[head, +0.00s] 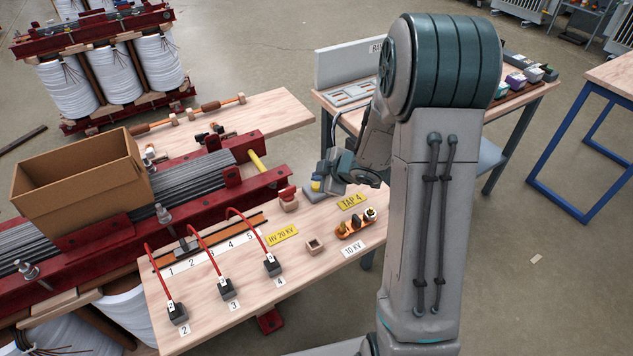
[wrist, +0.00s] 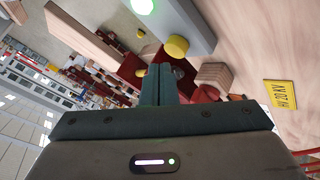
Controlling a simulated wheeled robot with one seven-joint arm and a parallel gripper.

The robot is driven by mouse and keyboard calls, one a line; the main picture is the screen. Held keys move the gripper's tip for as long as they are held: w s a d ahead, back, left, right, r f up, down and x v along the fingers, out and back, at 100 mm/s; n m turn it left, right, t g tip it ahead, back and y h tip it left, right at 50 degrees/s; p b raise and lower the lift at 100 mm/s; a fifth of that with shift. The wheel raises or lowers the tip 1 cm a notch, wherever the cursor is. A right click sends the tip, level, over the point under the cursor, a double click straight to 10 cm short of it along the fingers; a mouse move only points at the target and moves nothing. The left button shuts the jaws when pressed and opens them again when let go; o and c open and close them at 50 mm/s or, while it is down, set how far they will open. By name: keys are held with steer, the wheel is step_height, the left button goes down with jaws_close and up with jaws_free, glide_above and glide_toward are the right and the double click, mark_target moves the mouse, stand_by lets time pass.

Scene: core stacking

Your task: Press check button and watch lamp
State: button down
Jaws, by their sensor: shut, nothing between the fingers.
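A yellow check button (wrist: 176,47) sits on a grey box (wrist: 192,22) in the wrist view. A round green lamp (wrist: 143,5) on the same box glows at the top edge of that view. My gripper (wrist: 158,72) is shut and empty, its fingertips close to the button; I cannot tell whether they touch. In the head view the grey box (head: 320,196) is on the wooden bench beside my gripper (head: 325,179), and the yellow button (head: 316,183) shows at its fingers. The lamp is not visible there.
The bench (head: 215,318) holds red cables on black blocks, a "TAP 4" plate (head: 351,199), an "HV 20 KV" plate (head: 282,235) and a small red-topped wooden block (head: 288,199). A cardboard box (head: 80,180) stands left on the core. Another table (head: 535,90) is behind my arm.

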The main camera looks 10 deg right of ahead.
step_height(320, 180, up, 5)
steer(key=p, duration=0.5)
stand_by(0.3)
stand_by(0.6)
steer(key=s+d+r+m+h+p, duration=0.25)
steer(key=s+r+m, duration=0.2)
steer(key=r, duration=0.35)
steer(key=s+d+r+m+h+p, duration=0.1)
steer(key=s+d+r+m+h, duration=0.3)
steer(key=r, duration=0.3)
steer(key=s+a+r+m+g+y+p, duration=0.1)
steer(key=s+a+r+m+g, duration=0.1)
steer(key=s, duration=0.7)
steer(key=s+a+r+m+g+y+p, duration=0.1)
steer(key=s+a+r+m+g, duration=0.2)
steer(key=s, duration=0.6)
steer(key=shift+a+r+m+p, duration=0.3)
steer(key=shift+a+r+m, duration=0.25)
steer(key=shift+a+m, duration=0.4)
